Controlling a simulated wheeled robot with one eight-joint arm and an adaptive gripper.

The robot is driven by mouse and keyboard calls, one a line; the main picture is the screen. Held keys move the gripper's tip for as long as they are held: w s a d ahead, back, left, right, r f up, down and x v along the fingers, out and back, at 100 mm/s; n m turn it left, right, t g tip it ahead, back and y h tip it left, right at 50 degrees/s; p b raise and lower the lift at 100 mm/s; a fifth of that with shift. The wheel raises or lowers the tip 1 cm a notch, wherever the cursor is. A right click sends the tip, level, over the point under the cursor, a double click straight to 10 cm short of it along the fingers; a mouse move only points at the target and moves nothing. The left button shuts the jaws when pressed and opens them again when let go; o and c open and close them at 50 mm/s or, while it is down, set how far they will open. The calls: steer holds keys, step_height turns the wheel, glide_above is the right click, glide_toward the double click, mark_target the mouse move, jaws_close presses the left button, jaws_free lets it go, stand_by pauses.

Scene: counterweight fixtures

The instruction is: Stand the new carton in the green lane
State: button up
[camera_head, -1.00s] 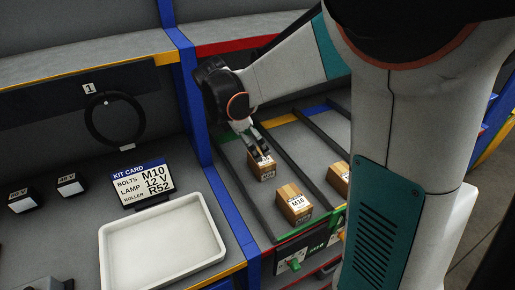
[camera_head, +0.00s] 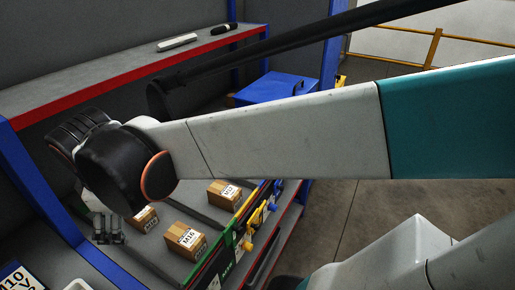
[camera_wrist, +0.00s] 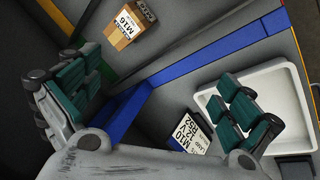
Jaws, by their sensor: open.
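Two brown cartons stand in the green lane, which has a green front edge (camera_head: 213,264). The front carton (camera_head: 185,240) carries a white M16 label. The rear carton (camera_head: 146,217) is partly covered by my arm and gripper in the head view, and I cannot read its label there. My gripper (camera_head: 108,229) is open and empty, to the left of the rear carton. In the wrist view its fingers (camera_wrist: 163,98) are wide apart with nothing between them.
Another carton (camera_head: 224,193) stands in the lane to the right. Dark rails divide the lanes. A blue post, a kit card (camera_wrist: 190,135) and a white tray (camera_wrist: 212,100) lie near my gripper. A red-edged shelf (camera_head: 130,85) runs above.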

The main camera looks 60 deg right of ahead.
steer(key=s+a+f+m+t+y, duration=0.1)
steer(key=s+a+m+t, duration=0.1)
steer(key=s+m, duration=0.4)
steer(key=shift+s+a+m+t+y, duration=0.35)
steer(key=shift+m+t, duration=0.15)
steer(key=shift+m, duration=0.2)
